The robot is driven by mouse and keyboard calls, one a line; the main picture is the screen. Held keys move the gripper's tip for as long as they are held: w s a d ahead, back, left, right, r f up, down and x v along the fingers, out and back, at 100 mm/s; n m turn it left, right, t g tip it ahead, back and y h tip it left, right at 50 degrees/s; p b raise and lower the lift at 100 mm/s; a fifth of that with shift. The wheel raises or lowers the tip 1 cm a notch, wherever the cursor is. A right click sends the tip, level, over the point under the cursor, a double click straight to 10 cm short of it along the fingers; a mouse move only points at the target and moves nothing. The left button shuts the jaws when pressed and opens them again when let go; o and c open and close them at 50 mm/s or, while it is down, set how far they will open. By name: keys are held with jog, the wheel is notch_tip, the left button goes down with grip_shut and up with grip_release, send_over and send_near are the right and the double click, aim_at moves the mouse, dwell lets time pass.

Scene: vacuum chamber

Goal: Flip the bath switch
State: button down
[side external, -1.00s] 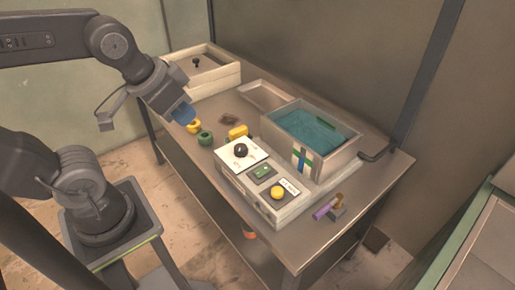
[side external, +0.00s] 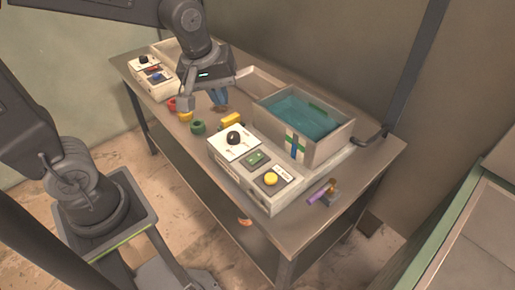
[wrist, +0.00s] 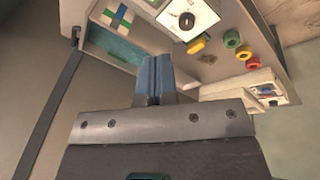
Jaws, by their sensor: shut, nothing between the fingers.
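The bath (side external: 306,118) is a metal box with blue-green liquid, on the right half of the table; it also shows in the wrist view (wrist: 100,45). The control box (side external: 262,172) in front of it carries a black knob (side external: 233,137), a small green-and-dark switch panel (side external: 254,158) and a yellow button (side external: 270,179). In the wrist view the black knob (wrist: 187,20) is at the top on its white plate. My gripper (side external: 219,97), with blue fingers, is shut and empty, above the table to the left of the bath. Its fingers also show in the wrist view (wrist: 154,75).
A second control box (side external: 153,77) with a black knob stands at the table's far left. Red, yellow and green rings (side external: 198,127) and a yellow block (side external: 230,119) lie between the boxes. A purple-handled item (side external: 322,192) lies at the right edge. A dark post (side external: 416,65) stands behind.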

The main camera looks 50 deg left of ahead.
aim_at(255, 158)
jog(key=w+f+n+g, duration=0.2)
jog(key=w+f+n, duration=0.6)
jog(key=shift+d, duration=0.2)
jog(key=shift+f, duration=0.2)
jog(key=f, duration=0.4)
jog(key=w+f, duration=0.1)
jog(key=f, duration=0.8)
jog(key=shift+w+f, duration=0.35)
jog(key=shift+w, duration=0.05)
jog(key=shift+f, duration=0.2)
jog(key=shift+s, duration=0.1)
jog(key=shift+s+r, duration=0.25)
jog(key=shift+s, duration=0.4)
